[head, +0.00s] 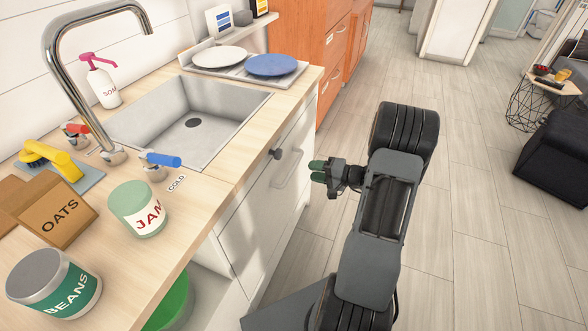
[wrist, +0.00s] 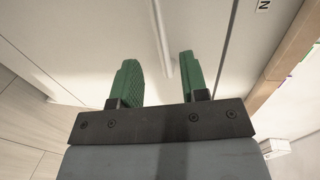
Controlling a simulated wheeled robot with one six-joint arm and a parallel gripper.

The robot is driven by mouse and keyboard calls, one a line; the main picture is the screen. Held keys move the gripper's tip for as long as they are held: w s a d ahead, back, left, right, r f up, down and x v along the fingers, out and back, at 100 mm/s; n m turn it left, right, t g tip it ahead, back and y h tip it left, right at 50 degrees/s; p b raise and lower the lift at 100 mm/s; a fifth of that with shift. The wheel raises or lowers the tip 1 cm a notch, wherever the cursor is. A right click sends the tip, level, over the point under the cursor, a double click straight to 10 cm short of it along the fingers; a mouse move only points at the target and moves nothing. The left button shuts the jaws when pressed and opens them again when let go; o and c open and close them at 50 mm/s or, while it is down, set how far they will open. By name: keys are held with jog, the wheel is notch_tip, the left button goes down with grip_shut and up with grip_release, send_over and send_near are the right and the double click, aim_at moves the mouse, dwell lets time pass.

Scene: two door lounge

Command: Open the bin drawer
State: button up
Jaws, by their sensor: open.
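The white bin drawer front (head: 262,215) stands under the wooden counter, below the sink. A pale bar handle (head: 291,166) runs across it. In the wrist view the handle (wrist: 162,45) lies between the lines of my two green fingers, beyond their tips. My gripper (head: 317,171) is open and empty, just right of the handle in the head view and apart from it. In the wrist view my gripper (wrist: 158,70) faces the white drawer front (wrist: 110,40). Part of a label with a letter N (wrist: 264,5) shows at the top edge.
The counter (head: 215,187) holds a jam jar (head: 137,209), an oats box (head: 55,209) and a beans can (head: 54,283). Orange cabinets (head: 312,60) stand beyond.

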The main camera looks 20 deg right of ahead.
aim_at(294, 166)
jog(key=x, duration=0.8)
grip_shut()
dwell(0.5)
